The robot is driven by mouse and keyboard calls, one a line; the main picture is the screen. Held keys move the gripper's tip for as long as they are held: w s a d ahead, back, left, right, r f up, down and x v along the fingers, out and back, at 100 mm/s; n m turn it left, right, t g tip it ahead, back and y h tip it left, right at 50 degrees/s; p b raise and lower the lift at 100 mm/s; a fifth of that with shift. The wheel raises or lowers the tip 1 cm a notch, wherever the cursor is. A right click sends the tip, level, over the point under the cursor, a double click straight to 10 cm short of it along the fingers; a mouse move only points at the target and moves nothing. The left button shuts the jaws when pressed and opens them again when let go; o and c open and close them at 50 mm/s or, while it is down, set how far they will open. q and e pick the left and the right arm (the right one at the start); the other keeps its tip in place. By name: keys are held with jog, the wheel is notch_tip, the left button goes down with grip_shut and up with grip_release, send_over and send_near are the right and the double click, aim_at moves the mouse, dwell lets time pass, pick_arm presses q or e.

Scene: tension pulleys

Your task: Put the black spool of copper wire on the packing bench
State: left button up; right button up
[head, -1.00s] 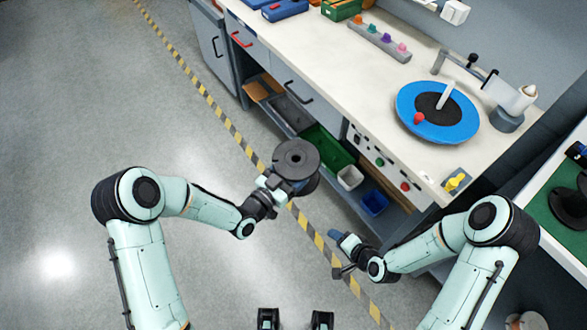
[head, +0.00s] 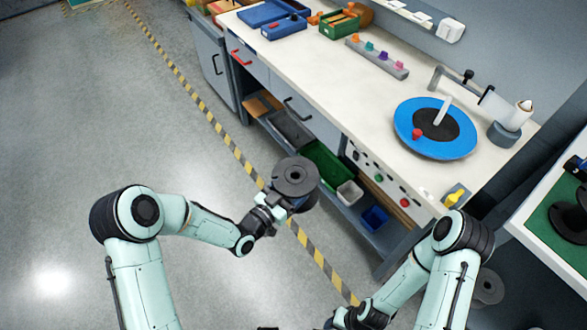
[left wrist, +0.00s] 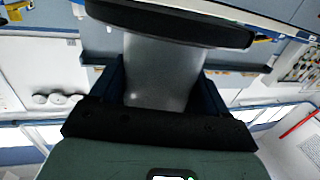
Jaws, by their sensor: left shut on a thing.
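A black spool (head: 296,177) is held in my left gripper (head: 272,207), in front of the long bench and above the floor. In the left wrist view the spool's dark flange (left wrist: 165,20) crosses the top, and its smooth grey core (left wrist: 163,72) sits between the fingers. No copper colour shows. The long bench (head: 330,85) has a white top and grey cabinets; I cannot tell if it is the packing bench. My right gripper (head: 350,318) is low at the bottom edge, partly cut off, and its jaws cannot be made out.
A blue disc (head: 404,120) with a dark centre stands on the bench near its right end. Blue trays (head: 283,28) and a green box (head: 338,25) are farther along. Another table (head: 545,200) with a green mat is at right. The floor at left is clear.

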pick_arm(q)
jog(key=shift+r, duration=0.1)
jog(key=s+a+f+n+t+y, duration=0.1)
jog(key=a+f+n+t+y, duration=0.1)
jog(key=a+y, duration=0.3)
jog(key=s+a+f+n+t+y, duration=0.1)
jog(key=s+a+f+n+y, duration=0.1)
jog(key=a+n+y, duration=0.3)
jog(key=a+f+y, duration=0.1)
jog(key=a, duration=0.3)
jog(key=shift+s+a+f+n+t, duration=0.15)
jog(key=shift+s+a+n+t, duration=0.15)
jog(key=shift+t, duration=0.1)
